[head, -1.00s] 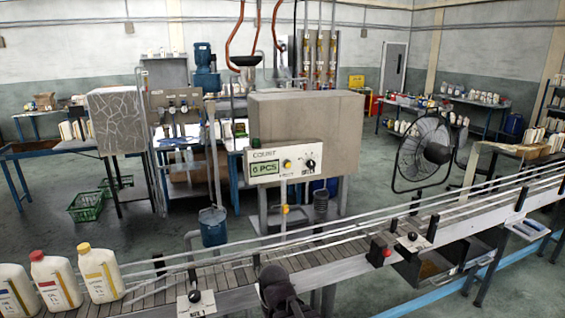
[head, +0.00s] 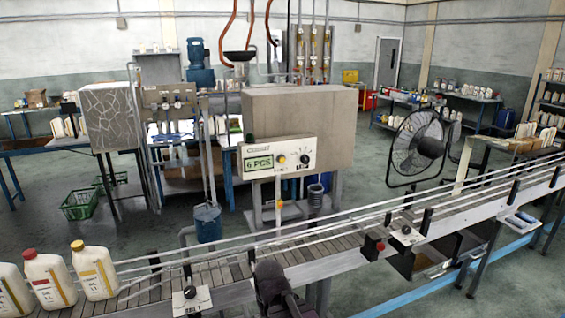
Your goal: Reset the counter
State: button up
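The counter (head: 258,162) is a green-lit display on a pale control panel (head: 303,148), fixed to the front of a large grey box (head: 300,115) behind the conveyor. Its small digit is blurred, followed by "PCS". To its right on the panel are a yellow button (head: 281,159) and a black knob (head: 305,159). A dark part of my arm (head: 271,284) shows at the bottom centre, in front of the conveyor and well below the panel. I cannot make out gripper fingers there, nor whether they are open or shut.
The conveyor (head: 330,242) with rails crosses between me and the panel. White bottles (head: 95,270) with red and yellow caps stand on it at left. A black knob box (head: 190,300) and a red button (head: 380,246) sit on its near edge.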

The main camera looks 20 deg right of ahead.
grip_shut()
dwell(1.2)
